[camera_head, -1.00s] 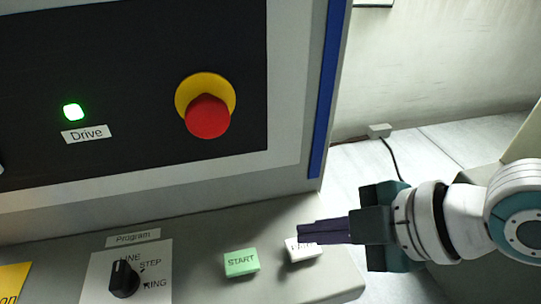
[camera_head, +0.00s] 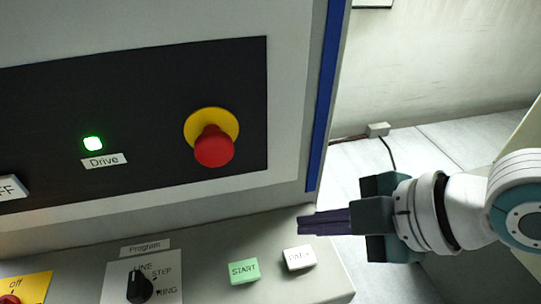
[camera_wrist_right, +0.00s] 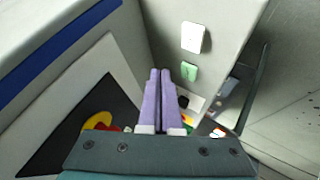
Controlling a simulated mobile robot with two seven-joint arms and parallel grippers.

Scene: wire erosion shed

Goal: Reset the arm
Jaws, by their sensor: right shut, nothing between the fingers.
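My right gripper (camera_head: 300,222) comes in from the right in the head view. Its purple fingers are shut with nothing between them, and they hover above and just behind the white button, apart from it as far as I can tell. In the right wrist view its fingers (camera_wrist_right: 160,75) lie side by side, pointing towards the console. My left gripper is not in view.
The console carries a white button (camera_head: 299,258), a green START button (camera_head: 243,271) and a black program knob (camera_head: 139,288). A red emergency stop (camera_head: 214,147) juts from the panel above. The Drive lamp (camera_head: 93,143) glows green. Open floor lies to the right.

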